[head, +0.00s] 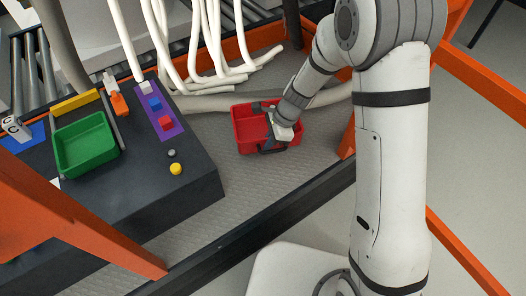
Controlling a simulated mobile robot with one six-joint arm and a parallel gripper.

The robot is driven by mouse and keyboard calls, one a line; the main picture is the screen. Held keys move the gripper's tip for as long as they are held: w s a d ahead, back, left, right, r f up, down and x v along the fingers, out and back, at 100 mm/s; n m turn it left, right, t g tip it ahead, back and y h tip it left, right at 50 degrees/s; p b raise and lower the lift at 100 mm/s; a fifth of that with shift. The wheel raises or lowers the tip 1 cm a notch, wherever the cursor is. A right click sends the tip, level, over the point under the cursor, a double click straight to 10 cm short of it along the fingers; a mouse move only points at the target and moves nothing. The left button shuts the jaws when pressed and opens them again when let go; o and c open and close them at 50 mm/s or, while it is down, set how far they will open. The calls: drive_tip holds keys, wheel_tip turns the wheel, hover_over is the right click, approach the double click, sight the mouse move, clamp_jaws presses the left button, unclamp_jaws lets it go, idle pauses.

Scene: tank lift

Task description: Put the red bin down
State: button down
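The red bin (241,127) is in the middle of the head view, over the grey textured floor of the bay. It looks upright. I cannot tell whether its underside touches that floor or is slightly above it. My gripper (268,133) reaches into or over the bin from the upper right, with dark finger parts near the bin's rim. The gripper and wrist hide part of the bin's inside and right side. The fingers are too small and covered to show whether they are open or shut on the bin.
A black platform (150,215) stands to the left with a green bin (87,147) and a purple strip of coloured blocks (160,112). White hoses (205,60) hang behind the red bin. Orange frame bars edge the bay. Bare grey floor (235,185) lies in front.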

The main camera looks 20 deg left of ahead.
drive_tip(key=shift+f+b, duration=0.9)
drive_tip(key=shift+f, duration=1.9)
drive_tip(key=shift+f, duration=0.1)
drive_tip(key=c, duration=1.6)
unclamp_jaws()
drive_tip(key=shift+c, duration=0.2)
drive_tip(key=shift+d+r, duration=0.1)
drive_tip(key=shift+r, duration=0.3)
drive_tip(key=p+v, duration=0.4)
drive_tip(key=v, duration=0.7)
drive_tip(key=shift+d+r+p, duration=0.15)
drive_tip(key=shift+r+p, duration=0.1)
drive_tip(key=shift+p, duration=0.15)
